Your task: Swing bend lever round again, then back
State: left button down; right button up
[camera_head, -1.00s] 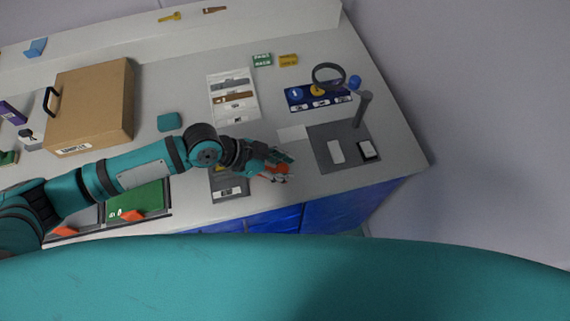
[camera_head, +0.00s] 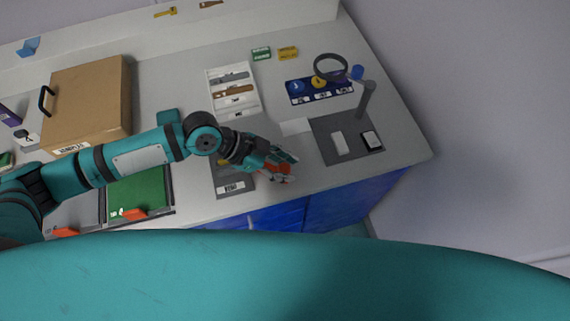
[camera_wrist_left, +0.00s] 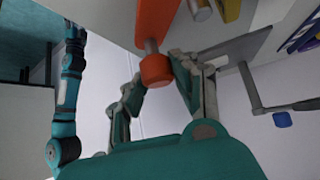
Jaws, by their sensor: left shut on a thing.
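The bend lever (camera_wrist_left: 157,22) is an orange-red bar with a round orange knob at its end, seen in the left wrist view. My left gripper (camera_wrist_left: 167,75) is shut on the knob, with a finger on each side of it. In the head view, my left gripper (camera_head: 284,168) is at the front of the bench, and part of the orange-red lever (camera_head: 275,171) shows beneath its fingers. The grey bending fixture (camera_head: 229,176) with a white label lies just left of the gripper, partly hidden by my arm. My right gripper (camera_wrist_left: 74,36) shows small at the left of the wrist view; its jaws are unclear.
A grey mat (camera_head: 328,147) with a stand and ring lies right of the gripper. A blue board (camera_head: 318,90) and a white tool tray (camera_head: 233,91) are behind. A cardboard case (camera_head: 88,98) is at left. The bench's front edge is close to the gripper.

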pick_arm(q)
jog(key=shift+s, duration=0.1)
jog(key=c, duration=1)
grip_release()
jog(key=shift+a, duration=0.1)
jog(key=shift+a+r, duration=0.1)
jog(key=v, duration=1.1)
jog(key=shift+s+a+r, duration=0.1)
jog(key=shift+a+r, duration=0.15)
jog(key=shift+a, duration=0.05)
